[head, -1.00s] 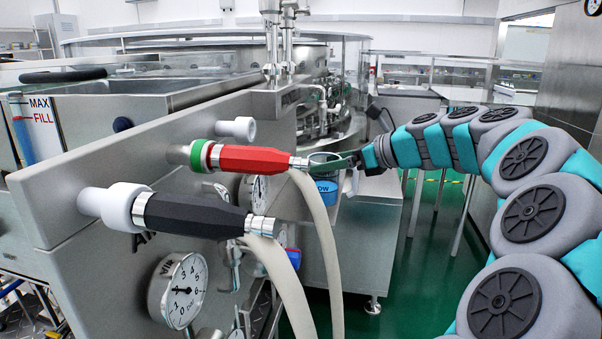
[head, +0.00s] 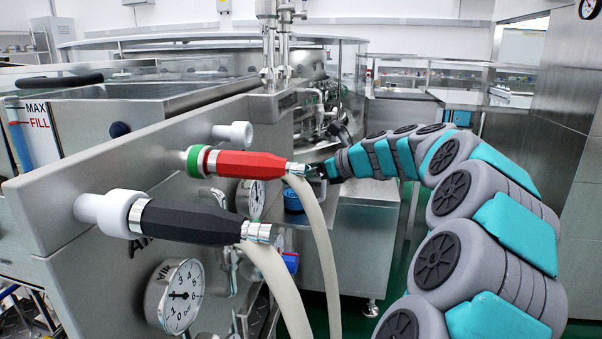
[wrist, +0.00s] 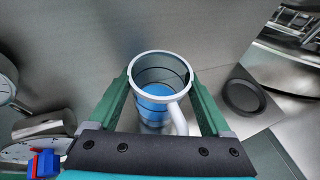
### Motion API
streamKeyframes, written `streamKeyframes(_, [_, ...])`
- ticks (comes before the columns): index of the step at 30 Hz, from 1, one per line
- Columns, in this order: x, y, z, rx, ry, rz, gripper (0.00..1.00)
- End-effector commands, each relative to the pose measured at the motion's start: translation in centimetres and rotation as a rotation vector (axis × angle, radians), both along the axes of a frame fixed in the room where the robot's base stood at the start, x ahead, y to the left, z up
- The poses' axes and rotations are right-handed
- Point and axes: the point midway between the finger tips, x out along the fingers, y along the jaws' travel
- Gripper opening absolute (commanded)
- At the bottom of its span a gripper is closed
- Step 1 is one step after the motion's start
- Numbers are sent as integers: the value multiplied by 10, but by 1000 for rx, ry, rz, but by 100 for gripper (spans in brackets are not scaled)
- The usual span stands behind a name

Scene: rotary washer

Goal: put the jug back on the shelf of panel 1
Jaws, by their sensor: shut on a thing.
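The jug (wrist: 153,90) has a white rim and handle and blue inside. In the wrist view it sits between the two green fingers of my gripper (wrist: 158,78), which is shut on it. In the head view only a blue part of the jug (head: 293,203) shows, behind the red hose fitting and its pale hose. My gripper (head: 318,171) is there at the end of my arm, its fingertips mostly hidden by the fitting. I cannot make out the shelf of panel 1 with certainty.
A steel panel carries a red hose fitting (head: 248,164), a black one (head: 190,218) and a pressure gauge (head: 182,296). Pale hoses hang close in front of the jug. The wrist view shows a dark round disc (wrist: 243,96) on a grey plate at right.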

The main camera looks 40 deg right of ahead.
Motion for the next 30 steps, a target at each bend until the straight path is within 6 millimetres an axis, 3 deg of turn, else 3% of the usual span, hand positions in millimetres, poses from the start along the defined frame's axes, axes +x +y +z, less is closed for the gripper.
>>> streamKeyframes(9, [0, 0, -1, 0, -1, -1, 7])
streamKeyframes(10, [0, 0, -2, -1, 0, -1, 83])
streamKeyframes(14, [0, 0, -2, -1, 0, -1, 98])
streamKeyframes(24, [0, -1, 1, -3, -1, -2, 100])
streamKeyframes(30, [-26, -11, 14, -4, -4, -7, 100])
